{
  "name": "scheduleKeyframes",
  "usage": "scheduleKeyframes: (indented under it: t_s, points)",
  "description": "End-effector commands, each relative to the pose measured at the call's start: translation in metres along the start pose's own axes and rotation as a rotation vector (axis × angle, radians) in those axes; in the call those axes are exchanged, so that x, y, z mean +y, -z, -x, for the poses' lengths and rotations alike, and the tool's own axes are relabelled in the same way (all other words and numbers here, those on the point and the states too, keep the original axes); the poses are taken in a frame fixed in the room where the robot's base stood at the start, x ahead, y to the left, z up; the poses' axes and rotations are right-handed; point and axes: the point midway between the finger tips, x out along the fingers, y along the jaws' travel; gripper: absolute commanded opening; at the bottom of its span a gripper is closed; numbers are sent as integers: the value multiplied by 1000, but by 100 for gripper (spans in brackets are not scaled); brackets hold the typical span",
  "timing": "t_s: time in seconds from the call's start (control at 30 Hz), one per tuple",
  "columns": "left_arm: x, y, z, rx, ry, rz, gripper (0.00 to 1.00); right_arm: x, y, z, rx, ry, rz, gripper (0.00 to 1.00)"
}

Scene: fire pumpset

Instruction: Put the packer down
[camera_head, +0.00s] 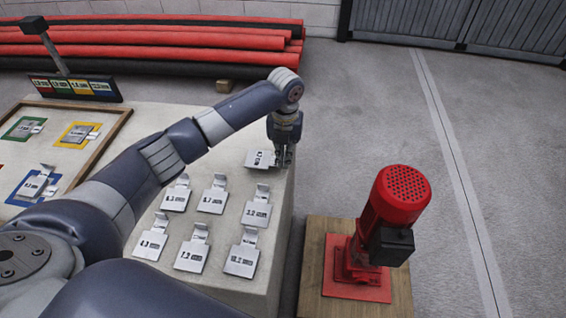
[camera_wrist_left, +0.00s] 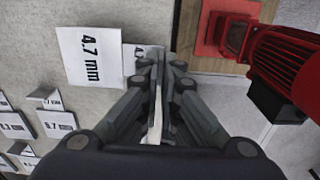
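The packer (camera_head: 259,158) is a pale metal plate with a bent tab, near the far right corner of the pale table. In the left wrist view its face reads 4.7 mm (camera_wrist_left: 88,57), and its tab runs to the fingertips. My left gripper (camera_head: 283,160) points down at the packer's right side, its fingers close together on the tab; they also show in the left wrist view (camera_wrist_left: 165,68). The fingers hide part of the tab. I cannot tell whether the plate touches the table or hangs just above it. My right gripper is not in view.
A wooden-framed board (camera_head: 117,124) with coloured outlines lies at left. A red motor (camera_head: 398,195) on a wooden block (camera_head: 313,285) is right of the table. Red pipes (camera_head: 170,36) lie behind.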

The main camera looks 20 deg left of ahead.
Motion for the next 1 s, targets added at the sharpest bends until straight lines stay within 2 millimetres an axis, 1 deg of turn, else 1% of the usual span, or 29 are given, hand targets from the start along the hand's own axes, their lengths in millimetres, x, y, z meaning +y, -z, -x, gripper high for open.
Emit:
scheduleKeyframes:
  t_s: [0.03,0.17,0.57,0.67,0.7,1.0]
  points:
    - [3,4,-12,11,-7,2,0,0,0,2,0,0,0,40]
    - [3,3,-26,7,-6,3,0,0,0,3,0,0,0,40]
    - [3,3,-33,7,-6,2,0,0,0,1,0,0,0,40]
    - [3,3,-33,7,-6,2,22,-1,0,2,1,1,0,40]
    - [3,3,-33,7,-6,2,25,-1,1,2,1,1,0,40]
    - [3,3,-32,6,-6,2,25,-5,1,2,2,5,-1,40]
